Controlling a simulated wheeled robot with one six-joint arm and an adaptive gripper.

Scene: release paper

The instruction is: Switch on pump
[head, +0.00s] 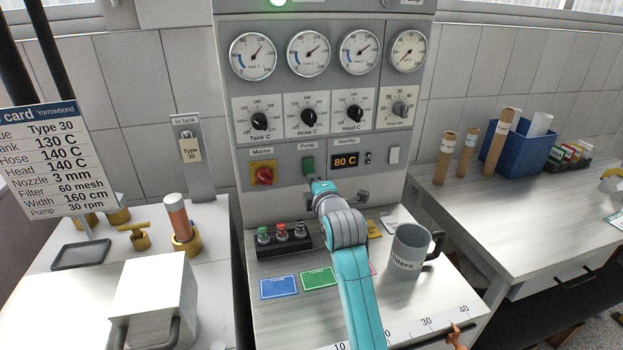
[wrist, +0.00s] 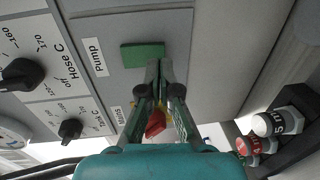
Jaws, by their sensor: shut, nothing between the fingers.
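The pump switch (head: 308,164) is a green rectangle under the "Pump" label on the grey control panel. In the wrist view the green pump switch (wrist: 143,56) lies just ahead of my fingertips, beside its lower right end. My gripper (head: 316,183) is in front of the panel, just below the switch in the head view. In the wrist view my gripper (wrist: 160,65) has its fingertips together with nothing between them. I cannot tell whether the tips touch the switch or panel. I cannot tell whether the switch is pressed.
A red mains knob (head: 264,175) on a yellow plate is left of the switch. A standby display (head: 346,161) reads 80 C at right. Dials and gauges fill the panel above.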

